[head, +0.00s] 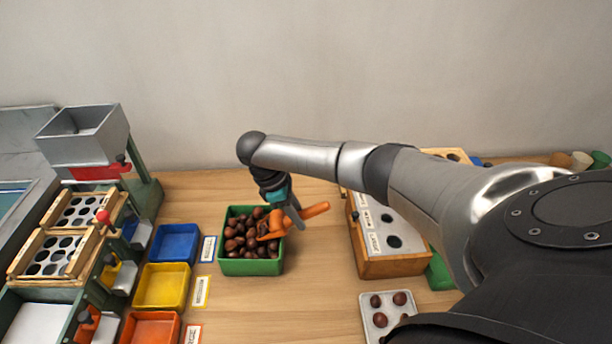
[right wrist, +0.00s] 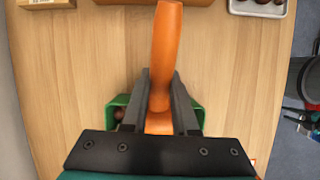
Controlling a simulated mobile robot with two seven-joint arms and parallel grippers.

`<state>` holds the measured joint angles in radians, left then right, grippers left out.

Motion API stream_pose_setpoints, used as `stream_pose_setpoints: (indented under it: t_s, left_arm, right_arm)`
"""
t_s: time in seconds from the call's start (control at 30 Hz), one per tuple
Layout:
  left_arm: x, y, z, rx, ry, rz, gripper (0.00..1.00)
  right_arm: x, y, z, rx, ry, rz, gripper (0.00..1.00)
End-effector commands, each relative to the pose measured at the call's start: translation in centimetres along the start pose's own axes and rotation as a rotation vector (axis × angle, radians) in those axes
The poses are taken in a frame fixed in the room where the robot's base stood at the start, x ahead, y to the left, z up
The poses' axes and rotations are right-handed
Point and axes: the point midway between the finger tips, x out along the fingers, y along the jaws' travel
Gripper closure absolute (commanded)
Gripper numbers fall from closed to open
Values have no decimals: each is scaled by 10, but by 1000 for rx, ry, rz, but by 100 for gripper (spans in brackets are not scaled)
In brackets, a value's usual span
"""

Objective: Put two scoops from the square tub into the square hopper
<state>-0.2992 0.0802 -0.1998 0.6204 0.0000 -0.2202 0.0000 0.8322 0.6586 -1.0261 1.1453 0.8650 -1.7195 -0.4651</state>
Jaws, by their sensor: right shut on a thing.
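The square green tub (head: 250,267) stands on the table, filled with brown chestnuts (head: 240,230). In the right wrist view the tub (right wrist: 197,112) is mostly hidden behind my gripper. The orange scoop (head: 312,211) has its head down at the chestnuts on the tub's right side. My right gripper (head: 292,214) is shut on the scoop's handle, which also shows in the right wrist view (right wrist: 166,50). The grey square hopper (head: 88,137) stands at the far left on a green frame, above a red part. My left gripper is not in view.
Blue (head: 175,244), yellow (head: 162,287) and orange (head: 150,328) trays lie left of the tub, with labels beside them. A wooden box with holes (head: 390,264) stands to the right. A white tray with chestnuts (head: 378,325) is at the front. Racks with round holes (head: 80,210) stand at left.

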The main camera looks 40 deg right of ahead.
Motion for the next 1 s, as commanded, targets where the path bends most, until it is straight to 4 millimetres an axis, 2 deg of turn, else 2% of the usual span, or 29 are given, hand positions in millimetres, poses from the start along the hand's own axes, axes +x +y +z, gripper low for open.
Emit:
stream_pose_setpoints:
  t_s: [0.03,0.43,0.53,0.67,1.0]
  left_arm:
    - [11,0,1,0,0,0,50]
    - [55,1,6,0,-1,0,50]
    - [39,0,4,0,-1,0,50]
    - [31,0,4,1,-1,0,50]
    - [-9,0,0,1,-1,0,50]
  right_arm:
    - [12,-3,-6,-4,-2,-6,100]
    - [15,-3,-48,-4,137,-4,100]
    - [8,-4,-55,-4,219,-9,100]
    - [5,-3,-68,-2,331,-8,100]
    - [-12,-2,-52,-1,497,-6,100]
